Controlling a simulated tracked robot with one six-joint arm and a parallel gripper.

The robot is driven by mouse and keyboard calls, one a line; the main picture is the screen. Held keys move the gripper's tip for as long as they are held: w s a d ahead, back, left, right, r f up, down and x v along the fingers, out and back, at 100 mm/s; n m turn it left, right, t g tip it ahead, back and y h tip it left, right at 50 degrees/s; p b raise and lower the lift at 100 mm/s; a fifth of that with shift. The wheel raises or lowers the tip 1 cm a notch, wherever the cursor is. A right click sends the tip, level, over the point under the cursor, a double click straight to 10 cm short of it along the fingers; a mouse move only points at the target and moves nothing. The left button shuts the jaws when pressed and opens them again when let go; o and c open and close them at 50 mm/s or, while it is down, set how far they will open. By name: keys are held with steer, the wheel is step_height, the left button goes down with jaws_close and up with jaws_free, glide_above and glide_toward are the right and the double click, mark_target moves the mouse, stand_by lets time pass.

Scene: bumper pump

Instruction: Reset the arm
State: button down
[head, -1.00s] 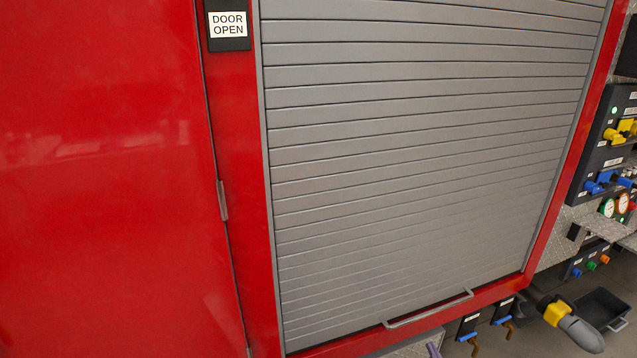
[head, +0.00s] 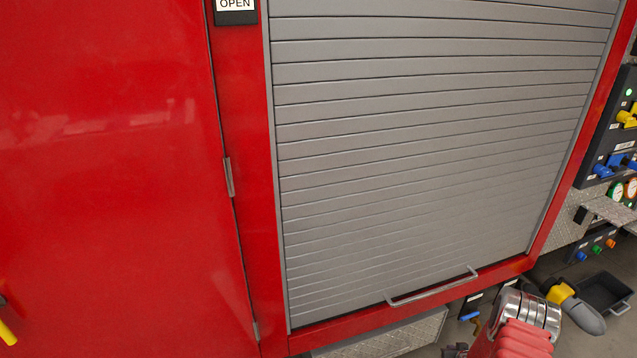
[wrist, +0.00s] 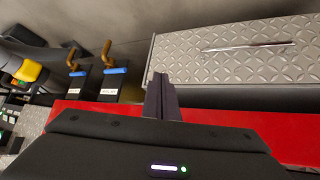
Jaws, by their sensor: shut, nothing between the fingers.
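My gripper (wrist: 161,97) shows in the wrist view with its two dark fingers together and nothing between them. It points toward a diamond-plate panel (wrist: 225,62) and the red body edge of the truck (wrist: 240,125). In the head view my red arm with silver rings shows at the lower right, below the grey roller shutter (head: 430,150). The gripper itself cannot be made out clearly there. The shutter is down, with its bar handle (head: 435,286) at the bottom.
A red door panel (head: 110,180) fills the left. The pump panel (head: 612,130) with yellow and blue valves is at the right edge. A dark open bin (head: 604,292) and a grey-and-yellow nozzle (head: 575,305) sit low right. Two blue-tabbed drain handles (wrist: 115,71) show in the wrist view.

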steer(key=s+a+r+g, duration=0.2)
steer(key=s+a+r, duration=0.15)
steer(key=r, duration=0.65)
steer(key=s+a+r+m+g, duration=0.1)
steer(key=s+a+r+g, duration=0.2)
steer(key=r, duration=0.6)
steer(key=s+a+r+g, duration=0.25)
steer(key=s+r, duration=0.25)
steer(key=r, duration=0.5)
steer(key=s+a+r+t, duration=0.1)
steer(key=s+a+r, duration=0.6)
steer(key=r, duration=0.3)
steer(key=s+a+r+n+t+y, duration=0.1)
steer(key=s+a+r+t, duration=0.1)
steer(key=s+a+r, duration=0.6)
steer(key=s+a+r+n+t, duration=0.1)
steer(key=s+a+r, duration=0.6)
steer(key=r, duration=0.6)
steer(key=shift+s+a+r+t+y, duration=0.25)
steer(key=shift+s+a+t+y, duration=0.1)
steer(key=shift+s+a, duration=0.1)
